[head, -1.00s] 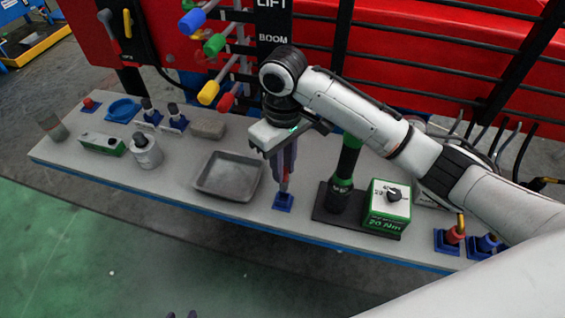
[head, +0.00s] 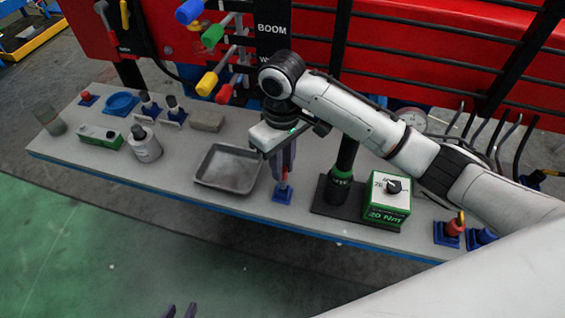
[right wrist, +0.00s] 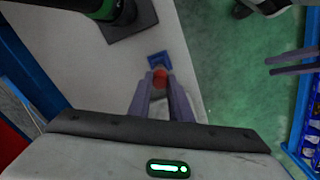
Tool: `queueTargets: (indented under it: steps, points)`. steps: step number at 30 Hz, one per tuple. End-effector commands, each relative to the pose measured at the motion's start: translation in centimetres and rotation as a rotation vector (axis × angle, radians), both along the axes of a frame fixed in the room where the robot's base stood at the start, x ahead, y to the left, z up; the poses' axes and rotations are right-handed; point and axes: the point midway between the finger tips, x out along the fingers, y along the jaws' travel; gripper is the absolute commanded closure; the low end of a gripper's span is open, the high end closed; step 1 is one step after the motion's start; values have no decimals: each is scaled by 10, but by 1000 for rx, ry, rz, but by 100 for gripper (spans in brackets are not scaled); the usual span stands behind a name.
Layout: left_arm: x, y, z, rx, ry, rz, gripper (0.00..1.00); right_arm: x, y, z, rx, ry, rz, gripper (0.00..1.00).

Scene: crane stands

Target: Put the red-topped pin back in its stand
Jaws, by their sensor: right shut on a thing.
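My right gripper (head: 283,178) points down over a small blue stand (head: 282,197) near the bench's front edge. It is shut on the red-topped pin (right wrist: 159,75), whose red part shows between the fingers in the right wrist view. The blue stand (right wrist: 159,59) shows just beyond the fingertips there. The pin's lower end is hidden, so I cannot tell whether it sits in the stand or just above it. My left gripper (head: 180,311) shows only its fingertips at the bottom edge; its two fingers stand apart, with nothing between them, in the right wrist view (right wrist: 294,62).
A grey tray (head: 228,169) lies left of the stand. A green-and-white box (head: 387,200) and a black upright tool (head: 342,175) stand to the right. Another blue stand with a red piece (head: 454,227) is further right. Levers (head: 207,84) hang behind.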

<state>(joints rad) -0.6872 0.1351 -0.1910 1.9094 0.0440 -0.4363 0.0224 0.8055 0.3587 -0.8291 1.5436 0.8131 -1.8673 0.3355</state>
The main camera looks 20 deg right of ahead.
Motion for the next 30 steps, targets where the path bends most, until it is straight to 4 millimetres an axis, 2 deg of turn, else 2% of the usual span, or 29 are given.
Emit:
queueTargets:
  steps: [8,30]
  points:
    - [2,0,2,0,-5,0,69,0,0,-2,0,0,0,100]
    - [2,0,2,1,-4,0,69,0,0,-31,1,0,0,100]
